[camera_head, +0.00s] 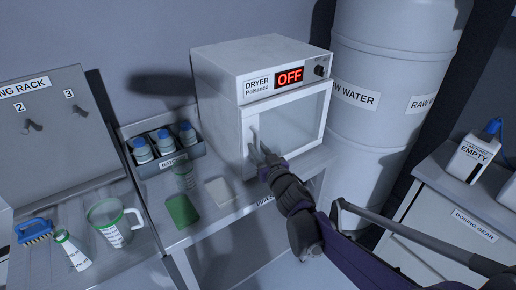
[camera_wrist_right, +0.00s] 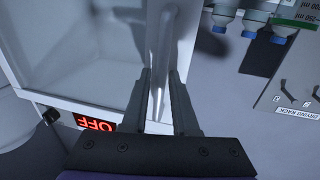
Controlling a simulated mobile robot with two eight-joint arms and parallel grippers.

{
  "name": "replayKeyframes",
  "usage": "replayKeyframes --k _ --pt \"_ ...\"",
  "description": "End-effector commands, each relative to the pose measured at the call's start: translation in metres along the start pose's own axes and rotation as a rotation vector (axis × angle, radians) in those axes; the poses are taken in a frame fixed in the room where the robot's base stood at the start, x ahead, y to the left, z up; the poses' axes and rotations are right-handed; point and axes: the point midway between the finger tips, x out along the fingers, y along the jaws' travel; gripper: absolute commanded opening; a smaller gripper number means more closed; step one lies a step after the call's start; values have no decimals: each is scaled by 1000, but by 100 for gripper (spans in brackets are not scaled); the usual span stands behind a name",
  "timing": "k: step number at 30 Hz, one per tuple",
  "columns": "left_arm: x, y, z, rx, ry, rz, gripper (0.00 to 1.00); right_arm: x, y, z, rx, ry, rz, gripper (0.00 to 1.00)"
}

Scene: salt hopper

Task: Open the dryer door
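The white dryer (camera_head: 232,72) stands on the bench, with a red OFF display (camera_head: 289,76). Its glass-paned door (camera_head: 296,122) looks closed. The door's upright handle (camera_head: 252,138) is on the left side of the door. My right gripper (camera_head: 261,154) is at the handle's lower part. In the right wrist view the handle (camera_wrist_right: 162,50) runs between the two fingers of my right gripper (camera_wrist_right: 160,73), with a narrow gap beside it, so the fingers look open around it. Whether either finger touches it is unclear. My left gripper is not in view.
A measuring jug (camera_head: 112,228) stands farther left. A raw water tank (camera_head: 375,110) stands close on the right, near a dosing gear cabinet (camera_head: 450,205).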

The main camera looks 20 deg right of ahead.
Motion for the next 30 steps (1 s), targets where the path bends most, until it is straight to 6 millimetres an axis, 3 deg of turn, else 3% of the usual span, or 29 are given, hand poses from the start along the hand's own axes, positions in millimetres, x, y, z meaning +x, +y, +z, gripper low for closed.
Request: replayKeyframes --k 6,10,11,30 --pt "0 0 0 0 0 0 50 0 0 0 0 0 0 25" --pt "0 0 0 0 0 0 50 0 0 0 0 0 0 2" --pt "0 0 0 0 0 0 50 0 0 0 0 0 0 0" --pt "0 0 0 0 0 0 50 0 0 0 0 0 0 0"
